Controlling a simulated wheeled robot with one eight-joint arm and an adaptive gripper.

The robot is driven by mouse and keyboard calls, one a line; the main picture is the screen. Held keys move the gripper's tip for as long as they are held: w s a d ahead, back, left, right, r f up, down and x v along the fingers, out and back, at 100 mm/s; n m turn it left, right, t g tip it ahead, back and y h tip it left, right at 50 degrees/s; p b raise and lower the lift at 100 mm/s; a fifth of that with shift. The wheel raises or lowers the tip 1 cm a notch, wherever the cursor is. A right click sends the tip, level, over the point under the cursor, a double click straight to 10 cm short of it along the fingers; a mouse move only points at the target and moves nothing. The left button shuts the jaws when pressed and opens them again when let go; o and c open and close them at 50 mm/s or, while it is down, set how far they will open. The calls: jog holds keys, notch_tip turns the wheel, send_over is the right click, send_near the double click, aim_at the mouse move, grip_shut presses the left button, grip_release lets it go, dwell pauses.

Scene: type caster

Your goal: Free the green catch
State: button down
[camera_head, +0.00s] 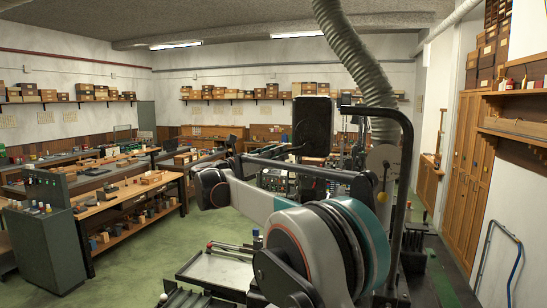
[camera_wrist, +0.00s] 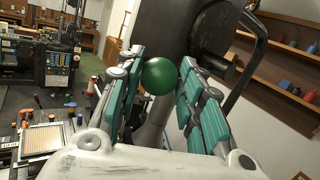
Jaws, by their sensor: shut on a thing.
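The green catch shows in the wrist view as a round, glossy green ball knob (camera_wrist: 159,76). My gripper (camera_wrist: 160,84) has its two teal-padded fingers on either side of the ball, closed on it. A large dark machine body (camera_wrist: 170,30) stands right behind the knob. In the head view my arm fills the lower middle, and I cannot make out the fingers or the knob there.
A dark curved tube (camera_wrist: 258,45) rises to the right of my gripper. A grey flexible duct (camera_head: 355,55) hangs above the machine. A grey tray (camera_head: 215,270) stands low in front. A green cabinet (camera_head: 45,250) and wooden workbenches are at left, with open green floor between.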

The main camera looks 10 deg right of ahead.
jog(key=shift+s+d+f+n+t+h+b, duration=0.15)
jog(key=shift+d+f+n+t+b, duration=0.3)
jog(key=shift+f+n+b, duration=0.35)
jog(key=shift+s+d+f+n+t+h+b, duration=0.2)
jog(key=shift+f+n+t+b, duration=0.4)
jog(key=shift+n+b, duration=0.45)
jog(key=shift+s+d+f+n+t+h+b, duration=0.1)
jog(key=shift+d+f+n+t+b, duration=0.35)
jog(key=shift+f+n+b, duration=0.35)
jog(key=shift+r, duration=0.1)
jog(key=c, duration=1.5)
grip_release()
jog(key=o, duration=0.4)
jog(key=shift+w, duration=0.15)
